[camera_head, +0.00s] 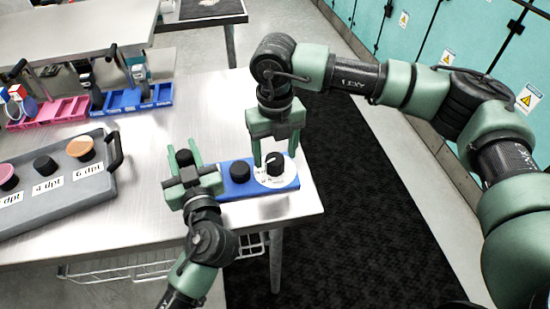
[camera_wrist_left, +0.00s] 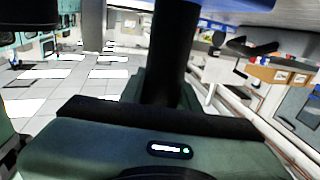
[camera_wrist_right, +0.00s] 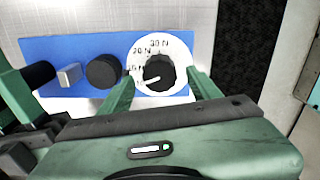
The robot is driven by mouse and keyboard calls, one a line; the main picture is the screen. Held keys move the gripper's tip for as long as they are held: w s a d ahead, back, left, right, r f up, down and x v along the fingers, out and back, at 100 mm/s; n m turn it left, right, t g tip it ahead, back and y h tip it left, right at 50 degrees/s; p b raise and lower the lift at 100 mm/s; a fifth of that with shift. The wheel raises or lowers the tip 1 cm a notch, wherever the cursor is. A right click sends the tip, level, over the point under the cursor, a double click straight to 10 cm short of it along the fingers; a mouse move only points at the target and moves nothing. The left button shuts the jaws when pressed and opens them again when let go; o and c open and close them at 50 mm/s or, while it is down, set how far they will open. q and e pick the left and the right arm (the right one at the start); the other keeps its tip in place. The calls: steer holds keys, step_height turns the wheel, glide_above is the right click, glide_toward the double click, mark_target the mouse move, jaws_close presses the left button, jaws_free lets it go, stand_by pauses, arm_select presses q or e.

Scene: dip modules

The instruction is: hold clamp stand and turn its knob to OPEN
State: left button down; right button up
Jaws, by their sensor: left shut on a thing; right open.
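The clamp stand is a blue base (camera_head: 226,189) near the table's front right corner; it also shows in the right wrist view (camera_wrist_right: 55,50). On it are a plain black knob (camera_wrist_right: 103,72) and a black dial knob (camera_wrist_right: 160,72) on a white disc marked in N. The dial's white pointer line points lower left; I cannot read OPEN. My left gripper (camera_head: 183,155) is shut on the stand's black post (camera_wrist_left: 172,50), left of the base. My right gripper (camera_head: 275,155) is open above the dial, fingers either side of its knob; contact is unclear.
A grey tray (camera_head: 40,212) with several coloured knobs and dpt labels lies to the left. Pink (camera_head: 50,112) and blue (camera_head: 122,98) bins stand behind it. The table's right edge is close to the stand, with dark floor mat (camera_head: 345,200) beyond.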

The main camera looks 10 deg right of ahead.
steer(key=shift+f, duration=1.35)
jaws_close()
steer(key=shift+n, duration=0.4)
steer(key=n, duration=0.6)
steer(key=shift+n, duration=0.3)
steer(key=n, duration=0.6)
steer(key=shift+w, duration=0.1)
steer(key=shift+n, duration=0.4)
